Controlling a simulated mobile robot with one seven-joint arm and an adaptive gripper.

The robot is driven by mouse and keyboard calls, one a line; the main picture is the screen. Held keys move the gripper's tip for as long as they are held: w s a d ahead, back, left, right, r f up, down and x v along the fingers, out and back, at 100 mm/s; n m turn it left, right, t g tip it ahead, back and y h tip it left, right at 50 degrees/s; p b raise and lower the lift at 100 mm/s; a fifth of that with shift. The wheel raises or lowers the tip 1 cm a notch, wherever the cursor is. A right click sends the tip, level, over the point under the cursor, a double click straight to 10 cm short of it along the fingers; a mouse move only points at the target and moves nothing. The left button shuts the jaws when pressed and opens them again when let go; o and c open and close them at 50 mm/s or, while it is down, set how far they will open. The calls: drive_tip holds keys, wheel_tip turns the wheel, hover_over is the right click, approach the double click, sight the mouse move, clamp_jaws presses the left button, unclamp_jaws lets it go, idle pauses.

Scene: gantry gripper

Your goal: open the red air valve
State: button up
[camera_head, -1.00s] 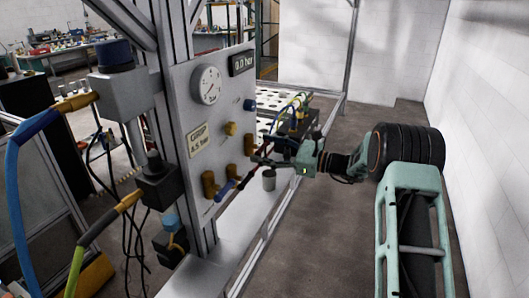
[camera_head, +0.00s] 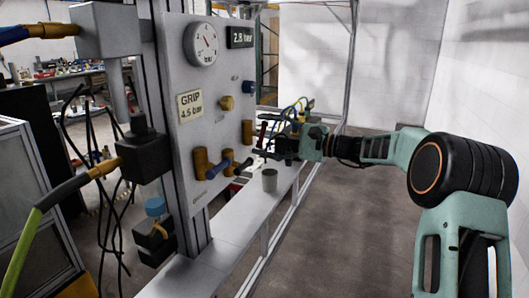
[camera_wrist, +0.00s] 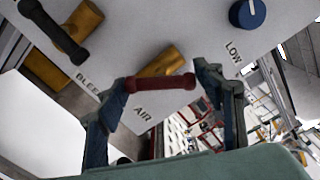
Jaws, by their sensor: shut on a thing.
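The red air valve handle (camera_wrist: 160,84) lies between my two fingers in the wrist view, on a brass body (camera_wrist: 163,64) beside the label AIR. My gripper (camera_wrist: 165,86) is shut on the handle, with one blue finger at each end. In the head view my gripper (camera_head: 265,154) is at the panel's right edge, and a red handle (camera_head: 262,134) shows upright near it. The exact finger contact is too small to see there. The digital display (camera_head: 241,37) reads 2.8 bar, above and right of a round gauge (camera_head: 203,44).
A black bleed handle (camera_wrist: 54,32) on brass and a blue LOW knob (camera_wrist: 247,13) flank the air valve. A grey cup (camera_head: 269,180) stands on the ledge (camera_head: 215,235) below my gripper.

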drive_tip(key=shift+n+b, duration=3.5)
drive_tip(key=shift+b, duration=1)
drive_tip(key=shift+r, duration=0.1)
drive_tip(key=o, duration=0.9)
drive_tip(key=shift+d, duration=0.1)
drive_tip(key=v, duration=1.2)
